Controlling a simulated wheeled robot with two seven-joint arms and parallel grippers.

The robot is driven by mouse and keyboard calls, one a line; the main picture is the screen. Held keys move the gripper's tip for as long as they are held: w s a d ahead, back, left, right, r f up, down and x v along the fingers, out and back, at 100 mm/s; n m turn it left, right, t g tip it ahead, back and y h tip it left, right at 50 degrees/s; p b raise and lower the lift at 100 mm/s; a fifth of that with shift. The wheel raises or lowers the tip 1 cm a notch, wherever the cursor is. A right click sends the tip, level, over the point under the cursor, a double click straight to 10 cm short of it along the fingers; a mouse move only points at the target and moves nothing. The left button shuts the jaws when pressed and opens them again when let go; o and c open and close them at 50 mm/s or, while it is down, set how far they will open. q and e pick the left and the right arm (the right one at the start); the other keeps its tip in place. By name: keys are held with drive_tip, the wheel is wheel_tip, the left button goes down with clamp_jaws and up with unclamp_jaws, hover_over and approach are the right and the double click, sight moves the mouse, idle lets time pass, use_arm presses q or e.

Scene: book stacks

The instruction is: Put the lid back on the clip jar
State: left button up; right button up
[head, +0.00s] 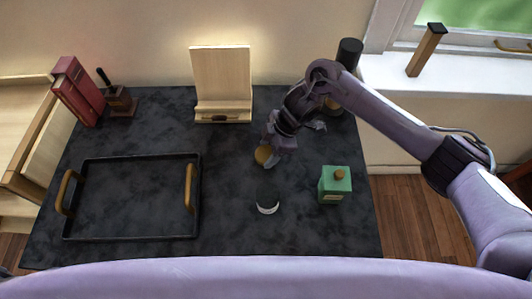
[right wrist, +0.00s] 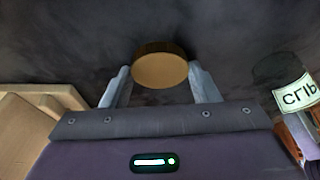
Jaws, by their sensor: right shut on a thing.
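My right gripper (head: 270,158) is shut on a round, tan wooden lid (head: 262,154) and holds it over the dark table top; how high is hard to tell. In the right wrist view the lid (right wrist: 160,70) sits between the two pale fingers. The clip jar (head: 267,203) stands upright on the table, nearer to me than the lid and apart from it. It is dark with a white label. In the right wrist view the jar (right wrist: 296,90) is at the right edge, its "CLIP" label upside down. My left gripper is in neither view.
A green box with a wooden knob (head: 335,186) stands right of the jar. A black tray with wooden handles (head: 130,237) lies at left. A wooden stand (head: 221,75), red books (head: 78,92) and a black cylinder (head: 349,52) line the back. Table between tray and jar is clear.

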sight(269, 154)
drive_tip(key=shift+r, duration=0.15)
